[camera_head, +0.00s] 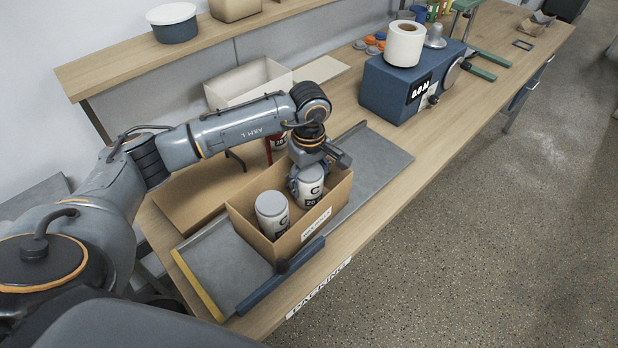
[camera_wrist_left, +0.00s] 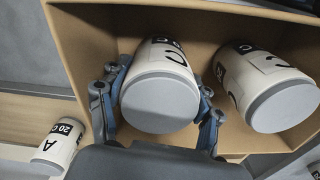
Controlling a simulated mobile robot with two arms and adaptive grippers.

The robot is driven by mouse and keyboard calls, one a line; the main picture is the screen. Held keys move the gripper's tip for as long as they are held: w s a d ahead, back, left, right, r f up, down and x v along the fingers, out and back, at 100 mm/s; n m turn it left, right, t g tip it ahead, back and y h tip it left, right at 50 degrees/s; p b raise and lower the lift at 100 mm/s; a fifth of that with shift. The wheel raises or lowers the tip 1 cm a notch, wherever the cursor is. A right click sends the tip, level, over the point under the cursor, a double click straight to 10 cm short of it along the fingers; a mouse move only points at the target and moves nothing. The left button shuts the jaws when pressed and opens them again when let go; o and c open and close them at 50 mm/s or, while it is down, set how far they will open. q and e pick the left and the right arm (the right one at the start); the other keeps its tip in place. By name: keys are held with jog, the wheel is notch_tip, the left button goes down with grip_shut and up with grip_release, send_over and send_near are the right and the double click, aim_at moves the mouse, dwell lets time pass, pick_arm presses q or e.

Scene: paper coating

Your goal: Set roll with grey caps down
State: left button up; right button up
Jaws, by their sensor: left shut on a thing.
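A white roll with a grey cap (camera_head: 311,196), marked C, stands in the cardboard box (camera_head: 240,226) on the right side. My left gripper (camera_head: 306,176) is over it from above, shut on it. In the left wrist view the fingers (camera_wrist_left: 158,103) grip both sides of this roll (camera_wrist_left: 160,102), just below its grey cap. The roll is inside the box walls; whether its base touches the box floor is hidden. A second grey-capped roll (camera_head: 271,208) stands beside it in the box, also in the left wrist view (camera_wrist_left: 268,86). My right gripper is not in view.
The box is on a grey metal tray (camera_head: 372,160) on the wooden bench. Behind are an open pale bin (camera_head: 232,88) and a blue machine (camera_head: 385,88) bearing a white roll (camera_head: 404,44). Another roll, marked A (camera_wrist_left: 60,143), is outside the box.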

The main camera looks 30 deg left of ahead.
pick_arm(q)
jog(key=shift+f+b, duration=0.2)
jog(key=shift+b, duration=0.1)
jog(key=o, duration=1)
jog(key=shift+r, duration=0.1)
jog(key=shift+r, duration=0.1)
jog(key=shift+r+p, duration=0.2)
jog(key=shift+p, duration=0.1)
notch_tip(320, 180, up, 11)
jog(key=b, duration=0.3)
jog(key=shift+d+f, duration=0.1)
jog(key=shift+f, duration=0.05)
jog(key=shift+r, duration=0.55)
